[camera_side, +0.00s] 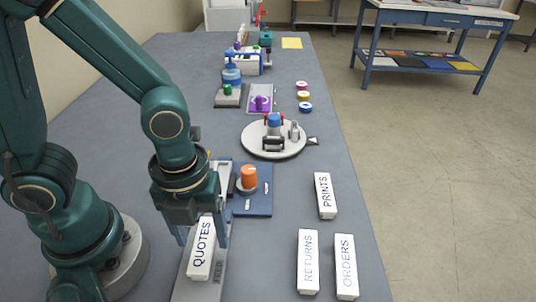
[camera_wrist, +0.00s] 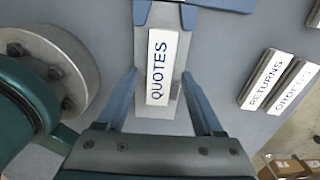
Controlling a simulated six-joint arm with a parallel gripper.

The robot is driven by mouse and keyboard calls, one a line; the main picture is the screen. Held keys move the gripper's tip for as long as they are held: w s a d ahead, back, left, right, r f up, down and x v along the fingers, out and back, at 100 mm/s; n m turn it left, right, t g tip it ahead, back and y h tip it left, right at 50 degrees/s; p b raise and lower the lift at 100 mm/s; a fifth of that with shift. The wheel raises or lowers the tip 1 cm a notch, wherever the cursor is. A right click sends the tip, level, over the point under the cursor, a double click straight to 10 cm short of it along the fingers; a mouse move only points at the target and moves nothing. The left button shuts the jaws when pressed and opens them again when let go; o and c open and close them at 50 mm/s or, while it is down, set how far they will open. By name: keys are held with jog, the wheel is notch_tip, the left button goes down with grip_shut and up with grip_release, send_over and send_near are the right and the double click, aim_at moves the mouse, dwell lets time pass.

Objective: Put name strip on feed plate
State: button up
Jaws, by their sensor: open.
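A white name strip marked QUOTES (camera_side: 201,248) lies on a long light-grey plate (camera_side: 215,276), which looks like the feed plate. In the wrist view the QUOTES strip (camera_wrist: 161,66) lies lengthwise along the grey plate (camera_wrist: 150,111). My gripper (camera_side: 203,238) is open, with one blue finger on each side of the QUOTES strip. In the wrist view my gripper (camera_wrist: 160,75) shows clear gaps beside the strip. Three more white strips, RETURNS (camera_side: 308,262), ORDERS (camera_side: 345,267) and PRINTS (camera_side: 325,195), lie on the bench to the right.
A blue base (camera_side: 261,206) with an orange knob (camera_side: 249,177) stands just beyond my gripper. A round white turntable (camera_side: 258,150) carries small items farther back. Several coloured rolls and devices line the far bench. Bare bench lies between the plate and the strips.

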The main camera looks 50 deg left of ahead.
notch_tip(320, 180, up, 11)
jog(key=r+n+t, duration=0.1)
jog(key=n+t, duration=0.5)
jog(key=n, duration=2.1)
send_over(198, 228)
jog(key=w+a, duration=0.1)
jog(key=a, duration=0.2)
jog(key=shift+a+r, duration=0.1)
jog(key=shift+r, duration=0.05)
